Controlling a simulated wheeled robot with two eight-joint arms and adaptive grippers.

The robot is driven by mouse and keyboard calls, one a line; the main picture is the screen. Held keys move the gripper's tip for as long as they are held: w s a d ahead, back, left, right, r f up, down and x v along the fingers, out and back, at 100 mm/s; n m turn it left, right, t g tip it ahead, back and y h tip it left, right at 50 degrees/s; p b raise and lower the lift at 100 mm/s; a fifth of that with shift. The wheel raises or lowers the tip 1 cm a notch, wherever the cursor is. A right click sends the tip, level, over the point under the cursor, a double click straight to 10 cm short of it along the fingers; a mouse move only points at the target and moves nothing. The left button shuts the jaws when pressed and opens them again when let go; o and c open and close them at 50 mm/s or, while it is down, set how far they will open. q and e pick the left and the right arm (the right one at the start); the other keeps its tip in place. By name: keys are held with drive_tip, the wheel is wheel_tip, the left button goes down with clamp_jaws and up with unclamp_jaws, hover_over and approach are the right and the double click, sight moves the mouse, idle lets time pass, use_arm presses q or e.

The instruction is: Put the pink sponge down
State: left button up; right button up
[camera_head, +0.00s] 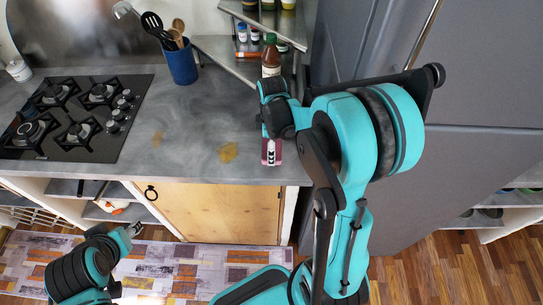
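The pink sponge (278,152) is mostly hidden under my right gripper (271,155), with dark pink showing beside the fingers. My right gripper points down near the counter's front right corner and appears shut on the sponge. I cannot tell whether the sponge touches the counter (195,115). My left gripper (134,229) is low at the left, in front of the cabinets and away from the sponge. It is too small to tell whether it is open or shut.
Brown stains (228,152) mark the grey counter left of my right gripper. A black gas hob (75,140) is at the left. A blue utensil holder (180,66), a brown bottle (271,58) and a corner shelf (225,50) stand behind. The grey fridge (460,70) bounds the right.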

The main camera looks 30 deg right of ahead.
drive_tip(key=shift+w+f, duration=0.2)
drive_tip(key=shift+w, duration=0.1)
drive_tip(key=shift+f, duration=0.25)
drive_tip(key=shift+f+b, duration=0.7)
drive_tip(key=shift+f, duration=1.05)
drive_tip(key=shift+f, duration=0.1)
drive_tip(key=o, duration=1.2)
